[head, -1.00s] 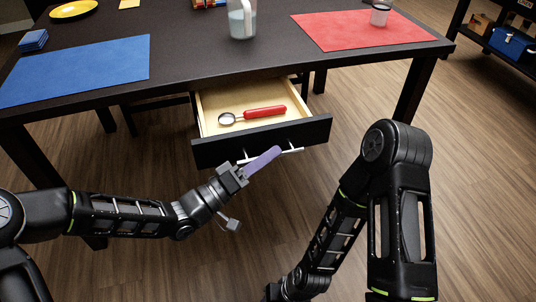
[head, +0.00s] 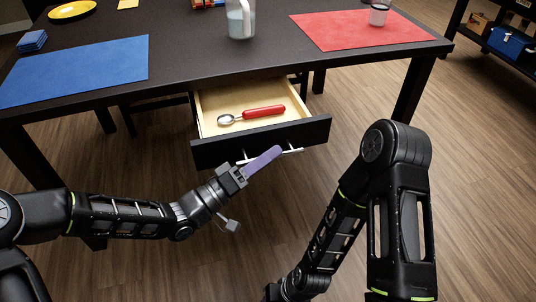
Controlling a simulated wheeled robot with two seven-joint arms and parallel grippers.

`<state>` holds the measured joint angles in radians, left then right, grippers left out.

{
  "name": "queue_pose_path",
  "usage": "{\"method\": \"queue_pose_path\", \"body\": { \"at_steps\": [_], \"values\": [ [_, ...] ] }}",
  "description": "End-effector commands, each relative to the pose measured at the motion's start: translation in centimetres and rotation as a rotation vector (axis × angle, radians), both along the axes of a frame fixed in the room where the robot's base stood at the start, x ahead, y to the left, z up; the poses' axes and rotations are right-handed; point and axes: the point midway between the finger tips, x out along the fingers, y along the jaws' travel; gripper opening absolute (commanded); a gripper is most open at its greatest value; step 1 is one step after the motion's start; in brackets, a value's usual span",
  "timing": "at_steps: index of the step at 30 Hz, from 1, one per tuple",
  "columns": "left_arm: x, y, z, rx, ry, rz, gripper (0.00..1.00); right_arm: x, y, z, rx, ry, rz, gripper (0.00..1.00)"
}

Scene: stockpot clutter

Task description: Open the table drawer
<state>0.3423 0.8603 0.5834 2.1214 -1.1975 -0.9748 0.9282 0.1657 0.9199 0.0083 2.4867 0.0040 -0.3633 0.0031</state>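The table drawer (head: 215,153) is pulled out from under the dark table, with its pale wooden inside showing. A light bar handle (head: 290,151) runs across its black front. My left gripper (head: 263,160) is at the handle, its purple finger part overlapping the bar in the head view. Only one purple shape shows, so I cannot tell whether it is shut around the bar or just beside it. My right arm reaches down at the right, and its gripper is out of view.
A spoon-like utensil with a red handle (head: 264,111) lies in the drawer. The floor before the drawer is clear.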

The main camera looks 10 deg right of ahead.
Motion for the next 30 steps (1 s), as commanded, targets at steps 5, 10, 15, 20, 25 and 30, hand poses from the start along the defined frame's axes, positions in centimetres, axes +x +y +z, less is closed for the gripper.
{"method": "queue_pose_path", "body": {
  "at_steps": [5,10,15,20,25,30],
  "values": [
    [-0.5,1.6,-0.3,0.002,0.001,0.002,0.33,-0.1,0.1,0.5,0.001,0.001,0.002,0.41],
    [-1.6,4.2,-0.8,0.002,0.003,0.003,0.33,-0.2,0.2,1.1,0.004,0.004,0.006,0.41],
    [-2.5,6.3,-1.4,0.002,0.002,0.001,0.33,-0.3,0.3,1.4,0.005,0.006,0.008,0.41],
    [-2.8,6.9,-1.6,0.001,0.001,-0.001,0.33,-0.4,0.4,1.4,0.006,0.006,0.009,0.41],
    [-2.8,6.9,-1.6,0.001,0.001,-0.001,0.33,-0.4,0.4,1.4,0.006,0.006,0.009,0.41],
    [-2.8,6.9,-1.6,0.001,0.001,-0.001,0.33,-0.4,0.4,1.4,0.006,0.006,0.009,0.41]
  ]
}}
